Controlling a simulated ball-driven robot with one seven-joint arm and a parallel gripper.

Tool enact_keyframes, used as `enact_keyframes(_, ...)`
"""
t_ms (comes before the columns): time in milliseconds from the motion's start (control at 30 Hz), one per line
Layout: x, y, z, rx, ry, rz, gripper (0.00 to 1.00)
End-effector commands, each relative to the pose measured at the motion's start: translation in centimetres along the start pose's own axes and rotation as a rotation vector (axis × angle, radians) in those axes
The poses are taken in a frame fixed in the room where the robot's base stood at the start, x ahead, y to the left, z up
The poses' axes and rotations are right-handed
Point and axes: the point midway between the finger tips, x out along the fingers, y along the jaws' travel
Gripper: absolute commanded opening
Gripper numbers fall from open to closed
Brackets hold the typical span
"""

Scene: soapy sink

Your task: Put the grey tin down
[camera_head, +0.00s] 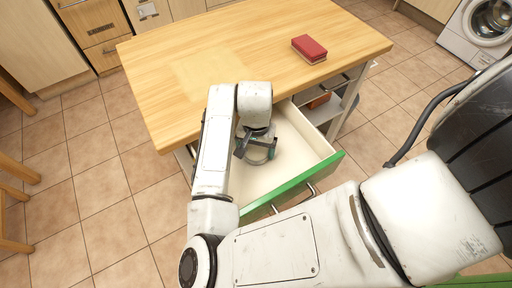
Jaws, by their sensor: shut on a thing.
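My gripper (256,150) points down over the open drawer (295,142) of the wooden table. Its two dark fingers are shut on the grey tin (257,159). Only a small round part of the tin shows, because my gripper and wrist cover most of it. The tin is within the outline of the drawer, near its left part. I cannot tell whether the tin touches the drawer's bottom.
The drawer has cream inner walls and a green front (290,189) with a metal handle. A red sponge-like block (309,48) lies on the wooden tabletop (225,55), which is otherwise clear. A washing machine (482,32) stands at the upper right.

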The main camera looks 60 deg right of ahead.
Motion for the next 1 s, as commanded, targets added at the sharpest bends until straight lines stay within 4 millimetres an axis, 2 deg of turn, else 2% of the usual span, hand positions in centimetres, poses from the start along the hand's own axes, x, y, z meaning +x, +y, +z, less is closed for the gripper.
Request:
enact_keyframes(367,0.5,0.0,0.0,0.0,0.0,-0.001,0.52)
enact_keyframes(400,0.5,0.0,0.0,0.0,0.0,-0.001,0.88)
enact_keyframes(533,0.5,0.0,0.0,0.0,0.0,-0.001,1.0)
enact_keyframes(867,-0.2,0.0,0.0,0.0,0.001,-0.002,1.0)
enact_keyframes(1000,-2.2,-0.1,0.0,0.0,0.002,-0.003,1.0)
